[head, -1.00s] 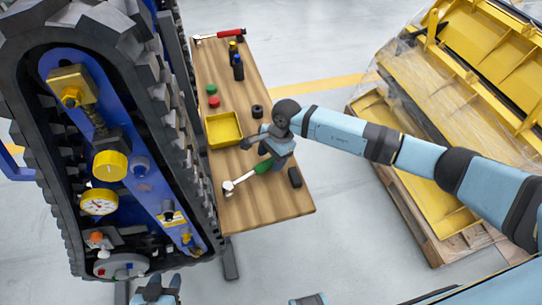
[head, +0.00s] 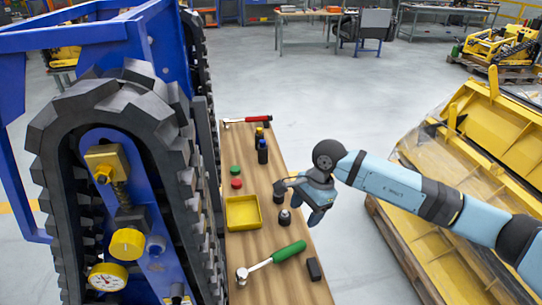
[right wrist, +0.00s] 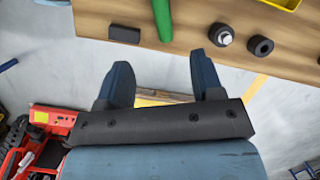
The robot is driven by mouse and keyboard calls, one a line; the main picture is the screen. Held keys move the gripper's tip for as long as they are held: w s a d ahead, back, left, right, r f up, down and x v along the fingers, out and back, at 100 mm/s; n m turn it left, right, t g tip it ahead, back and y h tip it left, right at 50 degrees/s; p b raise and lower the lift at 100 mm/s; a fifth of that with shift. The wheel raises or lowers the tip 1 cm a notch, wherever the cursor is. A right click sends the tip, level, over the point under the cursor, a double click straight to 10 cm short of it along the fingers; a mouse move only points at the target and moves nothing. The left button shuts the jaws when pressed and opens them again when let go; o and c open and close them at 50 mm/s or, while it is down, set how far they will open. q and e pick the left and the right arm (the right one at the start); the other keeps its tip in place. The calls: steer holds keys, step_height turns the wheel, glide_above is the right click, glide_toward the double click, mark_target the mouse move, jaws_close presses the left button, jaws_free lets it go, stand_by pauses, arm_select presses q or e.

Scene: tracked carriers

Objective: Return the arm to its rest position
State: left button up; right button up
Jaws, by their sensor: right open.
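My right arm reaches in from the right in the head view. Its gripper (head: 298,204) is open and empty, above the right edge of the wooden bench (head: 262,270). In the right wrist view the two dark fingers (right wrist: 160,66) stand apart with nothing between them; the bench edge and grey floor lie beyond. A green-handled ratchet (head: 285,252) lies on the bench, apart from the gripper; its green handle also shows in the right wrist view (right wrist: 162,18). My left gripper is not in view.
On the bench are a yellow tray (head: 243,226), a black block (head: 314,269), a small silver-topped part (head: 284,216), red and green caps, dark bottles and a red-handled hammer (head: 248,121). A tracked carrier (head: 120,130) stands left; yellow metal parts (head: 440,165) lie right.

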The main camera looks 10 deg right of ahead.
steer(key=s+a+r+m+t+y+p, duration=0.2)
steer(key=s+a+r+m+y+p, duration=0.1)
steer(key=s+a+m+y, duration=0.4)
steer(key=s+a+r+m+t+y+p, duration=0.15)
steer(key=s+a+r+m+y, duration=0.25)
steer(key=a+m+y, duration=0.5)
steer(key=s+d+f+m+t+h+p, duration=0.1)
steer(key=d+f+m+t+h+p, duration=0.15)
steer(key=d+m+t+h, duration=0.7)
steer(key=s+f+m+t+y+p, duration=0.1)
steer(key=f+m+t, duration=0.25)
steer(key=m, duration=1.25)
steer(key=s+d+f+m+g+h+p, duration=0.2)
steer(key=s+d+f+m+g+h, duration=0.3)
steer(key=s+f+m, duration=0.6)
steer(key=s+d+m+h, duration=0.2)
steer(key=d+m, duration=0.1)
steer(key=shift+f, duration=0.4)
steer(key=shift+h, duration=0.25)
